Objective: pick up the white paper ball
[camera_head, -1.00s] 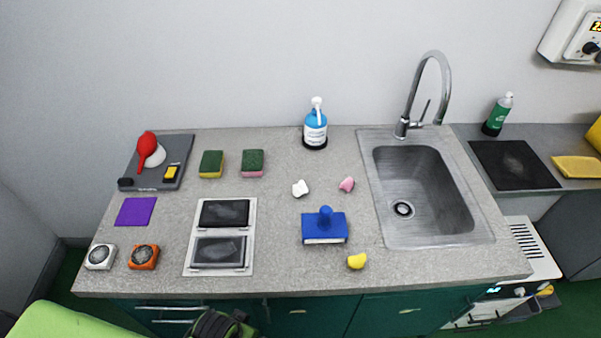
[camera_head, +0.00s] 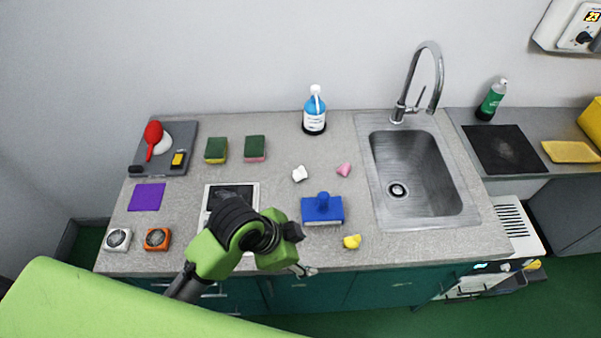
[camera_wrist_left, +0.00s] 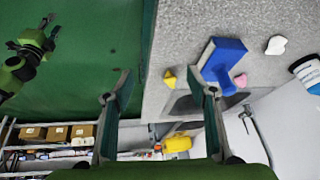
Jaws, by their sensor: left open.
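The white paper ball (camera_head: 299,174) lies on the grey counter, left of a pink paper ball (camera_head: 344,170) and behind a blue block with a knob (camera_head: 322,209). It also shows at the upper right of the left wrist view (camera_wrist_left: 276,45). My left gripper (camera_head: 302,270) is at the counter's front edge, nearer me than the white ball and apart from it. In the left wrist view its two fingers (camera_wrist_left: 160,98) are spread with nothing between them. My right gripper (camera_wrist_left: 47,28) shows small at the upper left of that view; its jaw state is unclear.
A yellow ball (camera_head: 352,242) lies near the front edge. A blue-labelled bottle (camera_head: 314,112) stands at the back. The sink (camera_head: 425,178) and tap (camera_head: 432,75) are at right. Sponges (camera_head: 216,150), a purple sheet (camera_head: 147,197) and a framed panel (camera_head: 210,192) are at left.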

